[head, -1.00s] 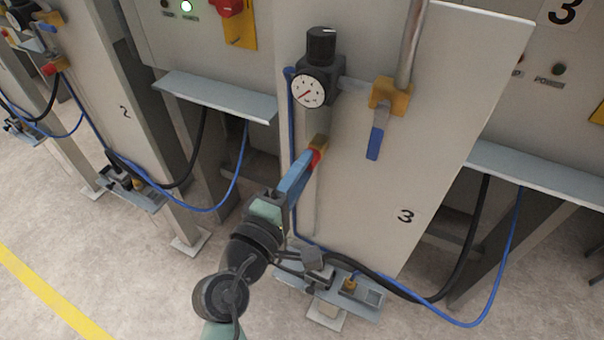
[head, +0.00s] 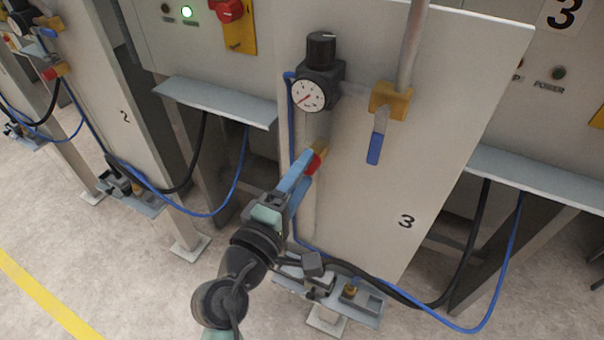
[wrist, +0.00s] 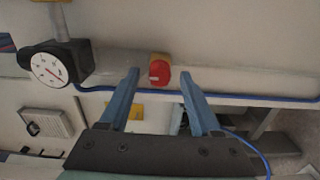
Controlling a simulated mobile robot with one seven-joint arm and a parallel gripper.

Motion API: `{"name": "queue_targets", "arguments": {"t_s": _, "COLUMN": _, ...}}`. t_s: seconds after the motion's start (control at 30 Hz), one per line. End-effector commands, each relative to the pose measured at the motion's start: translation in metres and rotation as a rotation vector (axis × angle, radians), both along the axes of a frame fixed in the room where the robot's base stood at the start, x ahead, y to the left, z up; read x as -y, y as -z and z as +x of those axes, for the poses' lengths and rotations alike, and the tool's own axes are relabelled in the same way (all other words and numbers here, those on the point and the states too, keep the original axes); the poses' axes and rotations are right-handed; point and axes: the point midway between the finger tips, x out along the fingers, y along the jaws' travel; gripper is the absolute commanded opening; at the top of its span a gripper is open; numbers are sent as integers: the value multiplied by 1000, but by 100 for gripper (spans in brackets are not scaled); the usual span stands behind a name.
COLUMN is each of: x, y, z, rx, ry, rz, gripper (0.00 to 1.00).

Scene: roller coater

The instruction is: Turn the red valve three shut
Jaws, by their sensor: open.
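The red valve (head: 314,163) sits on a yellow body on the front of the panel marked 3, below the pressure gauge. In the wrist view the red valve (wrist: 159,72) lies just beyond and between my two blue fingertips, with a gap on each side. My gripper (head: 304,165) is open at the valve in the head view, and its fingers partly cover it. The wrist view also shows my gripper (wrist: 159,74) open with nothing held. Whether a fingertip touches the valve cannot be told.
A gauge (head: 308,94) with a black regulator is above the valve. A yellow valve with a blue lever (head: 375,148) hangs to the right. A blue hose (head: 291,125) runs down the panel's left side. A grey shelf (head: 218,102) juts out at the left.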

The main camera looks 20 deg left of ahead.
Motion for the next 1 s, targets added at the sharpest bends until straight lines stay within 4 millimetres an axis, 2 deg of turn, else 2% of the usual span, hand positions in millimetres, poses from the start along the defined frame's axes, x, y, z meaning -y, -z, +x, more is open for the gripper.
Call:
{"name": "queue_targets", "arguments": {"t_s": 0.13, "x": -1, "y": 1, "z": -5, "rx": 0, "ry": -1, "rz": -1, "gripper": 64}}
{"name": "queue_targets", "arguments": {"t_s": 0.27, "x": -1, "y": 2, "z": -22, "rx": -1, "ry": -2, "rz": 0, "gripper": 64}}
{"name": "queue_targets", "arguments": {"t_s": 0.5, "x": -3, "y": 4, "z": -76, "rx": -4, "ry": -3, "rz": 0, "gripper": 64}}
{"name": "queue_targets", "arguments": {"t_s": 0.7, "x": -4, "y": 3, "z": -112, "rx": -3, "ry": -2, "rz": 0, "gripper": 64}}
{"name": "queue_targets", "arguments": {"t_s": 0.83, "x": -5, "y": 2, "z": -125, "rx": -2, "ry": -2, "rz": 0, "gripper": 64}}
{"name": "queue_targets", "arguments": {"t_s": 1.0, "x": -4, "y": 0, "z": -130, "rx": 0, "ry": 1, "rz": 0, "gripper": 64}}
